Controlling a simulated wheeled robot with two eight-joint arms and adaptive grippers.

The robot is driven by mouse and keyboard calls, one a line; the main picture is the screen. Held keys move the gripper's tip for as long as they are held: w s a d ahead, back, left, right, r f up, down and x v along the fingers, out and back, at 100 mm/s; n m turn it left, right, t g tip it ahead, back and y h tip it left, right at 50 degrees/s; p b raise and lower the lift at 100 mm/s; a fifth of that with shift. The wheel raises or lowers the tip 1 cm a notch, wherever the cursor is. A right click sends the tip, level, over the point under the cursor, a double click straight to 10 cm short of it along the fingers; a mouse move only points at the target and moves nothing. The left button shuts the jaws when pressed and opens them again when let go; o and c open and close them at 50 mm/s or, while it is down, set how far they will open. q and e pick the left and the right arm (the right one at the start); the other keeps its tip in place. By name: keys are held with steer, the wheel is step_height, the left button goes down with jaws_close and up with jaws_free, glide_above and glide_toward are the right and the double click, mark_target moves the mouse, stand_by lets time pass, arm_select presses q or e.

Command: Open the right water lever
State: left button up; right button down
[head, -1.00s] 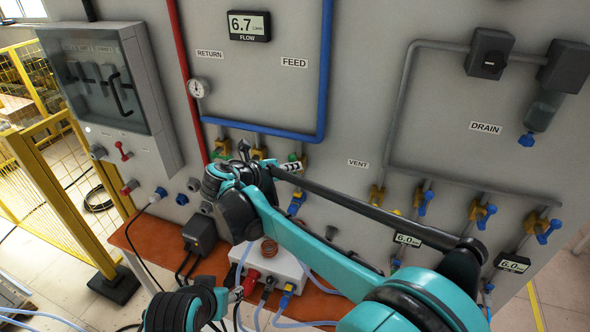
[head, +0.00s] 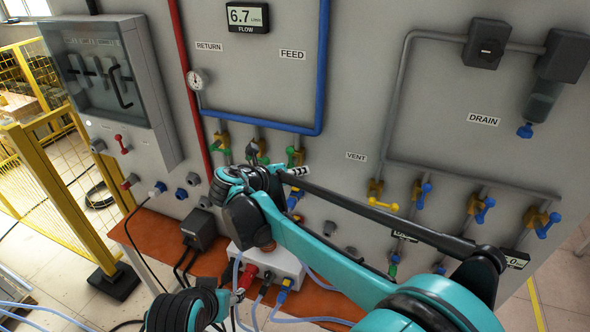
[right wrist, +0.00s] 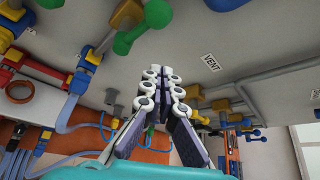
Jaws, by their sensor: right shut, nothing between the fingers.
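A row of small levers with brass-coloured bodies sits under the pipes on the grey panel. The green handle is also large at the top of the right wrist view (right wrist: 127,40). I cannot tell for certain which one is the right water lever. My right gripper (head: 297,171) is shut and empty, just below the right green lever and apart from it. Its fingers also show in the right wrist view (right wrist: 160,100). My left gripper (head: 238,296) is low at the left; its jaws are too small to judge.
A yellow vent lever (head: 384,204) and several blue levers (head: 485,210) line the panel to the right. A white box (head: 268,262) with hoses and plugs stands on the brown shelf (head: 155,235). A yellow fence (head: 60,210) is at the left.

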arm_select(q)
steer(key=shift+f, duration=0.1)
arm_select(e)
steer(key=a+v, duration=0.1)
steer(key=v, duration=0.8)
steer(key=shift+a+f, duration=0.25)
steer(key=shift+f, duration=0.05)
steer(key=s+d+f+m+g+y+b, duration=0.2)
steer(key=s+d+f+m+b, duration=0.3)
steer(key=d+f+m, duration=0.4)
steer(key=s+d+f+m+g+y+b, duration=0.1)
steer(key=s+d+f+m+g+b, duration=0.15)
steer(key=d+f+m+b, duration=0.65)
arm_select(q)
step_height(320, 180, down, 21)
steer(key=b, duration=0.7)
steer(key=shift+f+b, duration=0.2)
steer(key=shift+b, duration=0.15)
arm_select(e)
steer(key=s+d+f+m+y, duration=0.2)
steer(key=s+d+f+m, duration=0.2)
steer(key=f+m, duration=0.5)
steer(key=s+d+f+m+t+y, duration=0.1)
steer(key=s+d+f+m+y, duration=0.2)
steer(key=s+f+m, duration=0.6)
steer(key=shift+s+d+f+m, duration=0.3)
steer(key=shift+d+f, duration=0.25)
steer(key=shift+f, duration=0.35)
